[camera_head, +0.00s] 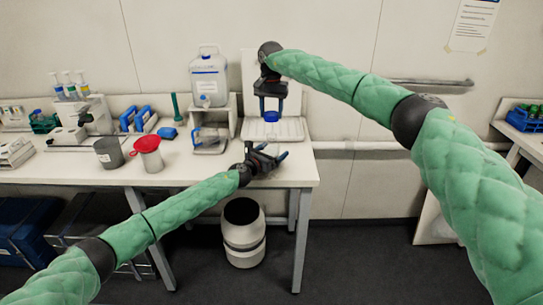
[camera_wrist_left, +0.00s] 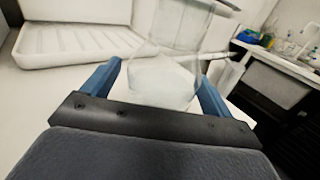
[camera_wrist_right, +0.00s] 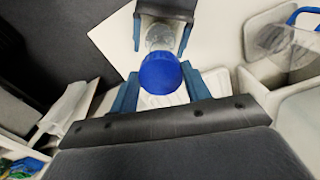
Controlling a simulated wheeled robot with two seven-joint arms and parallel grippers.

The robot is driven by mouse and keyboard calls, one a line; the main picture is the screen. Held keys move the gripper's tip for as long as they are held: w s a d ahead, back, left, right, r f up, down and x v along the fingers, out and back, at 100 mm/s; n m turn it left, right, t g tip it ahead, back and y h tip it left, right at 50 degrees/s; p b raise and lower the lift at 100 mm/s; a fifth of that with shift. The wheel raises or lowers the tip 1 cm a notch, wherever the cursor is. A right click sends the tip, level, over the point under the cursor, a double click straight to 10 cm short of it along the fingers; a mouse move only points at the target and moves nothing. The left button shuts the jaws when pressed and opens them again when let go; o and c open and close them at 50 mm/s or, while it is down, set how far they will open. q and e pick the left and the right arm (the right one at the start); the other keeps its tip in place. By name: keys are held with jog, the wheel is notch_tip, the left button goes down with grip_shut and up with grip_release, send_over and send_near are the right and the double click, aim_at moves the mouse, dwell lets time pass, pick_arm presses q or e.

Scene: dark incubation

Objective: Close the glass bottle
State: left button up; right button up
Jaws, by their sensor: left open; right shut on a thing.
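A blue cap (camera_wrist_right: 160,74) is held between the fingers of my right gripper (camera_head: 270,104); it also shows in the head view (camera_head: 271,116). The clear glass bottle (camera_wrist_left: 166,76) stands between the spread fingers of my left gripper (camera_wrist_left: 157,88) in the left wrist view. In the right wrist view the glass (camera_wrist_right: 160,36) shows beyond the cap, between the left gripper's fingers. My left gripper (camera_head: 269,158) is open at the table's right front. The cap is above and apart from the bottle in the head view, where the bottle is hard to make out.
A white ribbed tray (camera_head: 285,130) lies behind the grippers. To the left are a clear container (camera_head: 208,142), a large jug (camera_head: 208,78) on a stand, a red-topped cup (camera_head: 148,152) and a grey cup (camera_head: 109,152). The table's right edge is close to my left gripper.

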pick_arm(q)
jog(key=shift+w+d+f, duration=0.1)
jog(key=shift+w+d, duration=0.2)
jog(key=shift+w, duration=0.05)
jog(key=shift+c, duration=0.5)
jog(key=c, duration=1.4)
pick_arm(e)
jog(key=shift+f, duration=2.45)
jog(key=shift+f, duration=0.9)
jog(key=shift+f, duration=0.55)
